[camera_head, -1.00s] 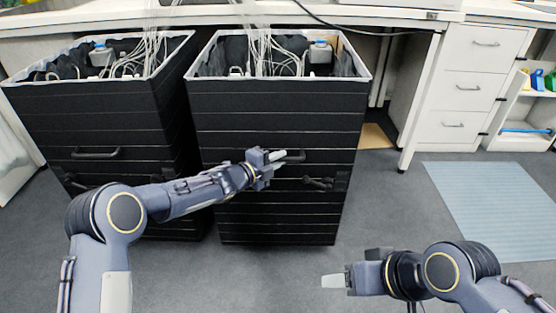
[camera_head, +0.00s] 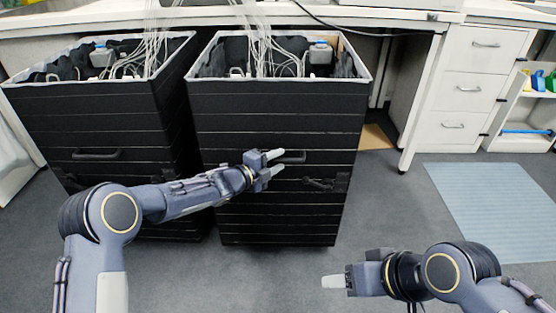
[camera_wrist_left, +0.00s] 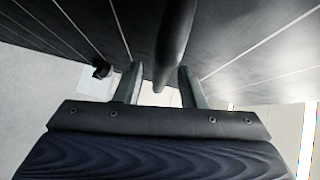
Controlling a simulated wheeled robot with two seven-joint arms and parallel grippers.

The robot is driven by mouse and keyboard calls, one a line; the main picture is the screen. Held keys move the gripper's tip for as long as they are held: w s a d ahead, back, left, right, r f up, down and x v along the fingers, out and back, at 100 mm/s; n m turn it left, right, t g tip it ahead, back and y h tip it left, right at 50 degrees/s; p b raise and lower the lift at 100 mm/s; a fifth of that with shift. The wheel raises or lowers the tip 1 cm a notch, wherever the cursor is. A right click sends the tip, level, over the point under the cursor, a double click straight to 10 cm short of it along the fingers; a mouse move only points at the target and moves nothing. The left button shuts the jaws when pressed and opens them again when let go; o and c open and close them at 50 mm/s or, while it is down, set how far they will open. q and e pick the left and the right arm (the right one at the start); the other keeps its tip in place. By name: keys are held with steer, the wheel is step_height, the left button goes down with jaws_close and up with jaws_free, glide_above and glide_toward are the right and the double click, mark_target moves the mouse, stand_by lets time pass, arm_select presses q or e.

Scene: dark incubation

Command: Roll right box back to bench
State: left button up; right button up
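The right box (camera_head: 275,112) is a tall black box with a pale rim, full of white cables. It stands upright at the front of the bench (camera_head: 215,16), its back part by the bench edge. Its dark bar handle (camera_head: 294,157) is on the front face. My left gripper (camera_head: 277,162) is at the handle with its fingers spread. In the left wrist view the handle (camera_wrist_left: 175,40) runs between the two fingers, with a gap on each side. My right gripper (camera_head: 333,282) hangs low over the floor, away from the box; its finger gap is hidden.
A similar black box (camera_head: 95,125) stands close on the left. A white drawer unit (camera_head: 466,90) and a shelf (camera_head: 520,115) are at the right. A blue mat (camera_head: 495,210) lies on the grey floor. The floor before the right box is clear.

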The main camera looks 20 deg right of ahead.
arm_select(q)
steer(key=f+p+v, duration=0.1)
steer(key=v, duration=0.5)
steer(key=shift+s+a+r, duration=0.15)
steer(key=shift+a+r, duration=0.25)
steer(key=shift+r, duration=0.1)
